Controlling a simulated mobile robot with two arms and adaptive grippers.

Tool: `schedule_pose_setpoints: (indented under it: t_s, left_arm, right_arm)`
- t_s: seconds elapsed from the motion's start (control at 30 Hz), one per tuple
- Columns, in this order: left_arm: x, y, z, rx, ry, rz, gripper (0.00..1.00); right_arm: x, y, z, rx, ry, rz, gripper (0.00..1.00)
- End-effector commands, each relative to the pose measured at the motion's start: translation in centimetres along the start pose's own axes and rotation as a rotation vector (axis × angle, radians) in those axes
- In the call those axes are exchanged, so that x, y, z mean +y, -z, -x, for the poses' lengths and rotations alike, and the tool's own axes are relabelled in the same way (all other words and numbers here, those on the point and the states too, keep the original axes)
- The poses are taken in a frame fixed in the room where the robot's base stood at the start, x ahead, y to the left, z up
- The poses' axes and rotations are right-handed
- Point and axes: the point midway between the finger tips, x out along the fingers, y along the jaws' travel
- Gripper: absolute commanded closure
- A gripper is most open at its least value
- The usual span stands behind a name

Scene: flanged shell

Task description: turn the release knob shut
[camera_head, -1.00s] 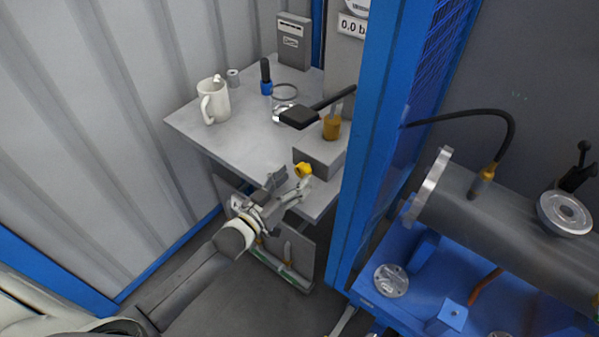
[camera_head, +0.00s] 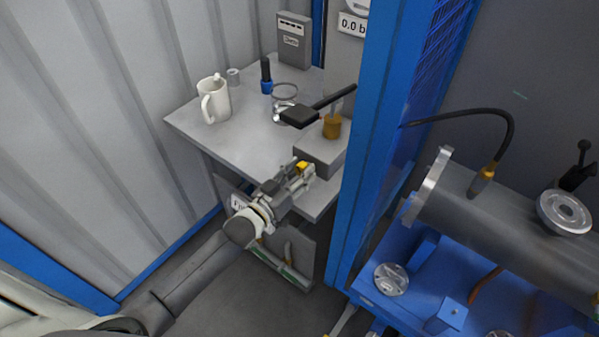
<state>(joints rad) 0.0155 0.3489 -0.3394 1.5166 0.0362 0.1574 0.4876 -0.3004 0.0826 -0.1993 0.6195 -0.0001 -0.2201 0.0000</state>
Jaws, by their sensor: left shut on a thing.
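The release knob (camera_head: 302,165) is a small yellow knob on the front of a grey block (camera_head: 318,148) at the right front of the grey table. My left gripper (camera_head: 301,173) reaches up from the lower left and is shut on the knob. Its fingers hide much of the knob, so its turned position cannot be read. A gauge sign (camera_head: 351,25) above the block reads 0.0, with the rest cut off by the blue post. My right gripper is not seen for certain.
The table (camera_head: 225,150) carries a white mug (camera_head: 214,100), a dark blue-based tool (camera_head: 266,76), a ring and a black lever (camera_head: 304,115). A blue post (camera_head: 376,130) stands close right of the block. Beyond it, a grey flanged shell (camera_head: 510,215) lies on a blue stand.

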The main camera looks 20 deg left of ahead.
Motion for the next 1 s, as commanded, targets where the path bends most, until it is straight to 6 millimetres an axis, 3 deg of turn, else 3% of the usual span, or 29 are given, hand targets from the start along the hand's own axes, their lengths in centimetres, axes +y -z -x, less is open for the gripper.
schedule_pose_setpoints:
  t_s: [0.17, 0.5, 0.87, 0.9, 1.0]
  left_arm:
    - [0.03, 0.07, 0.01, 0.0, 0.0, -0.068, 0.86]
    - [0.08, 0.07, -0.01, 0.002, 0.0, -0.425, 0.86]
    - [0.07, 0.04, -0.01, 0.001, 0.0, -0.471, 0.86]
    - [0.07, 0.03, -0.01, 0.001, 0.0, -0.471, 0.61]
    - [0.06, 0.03, -0.01, 0.001, 0.0, -0.47, 0.48]
  right_arm:
    - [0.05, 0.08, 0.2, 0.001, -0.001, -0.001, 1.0]
    - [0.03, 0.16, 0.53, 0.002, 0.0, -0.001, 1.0]
    - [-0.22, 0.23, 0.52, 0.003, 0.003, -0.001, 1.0]
    - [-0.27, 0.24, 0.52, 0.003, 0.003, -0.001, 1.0]
    - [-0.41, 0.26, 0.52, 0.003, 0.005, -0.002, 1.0]
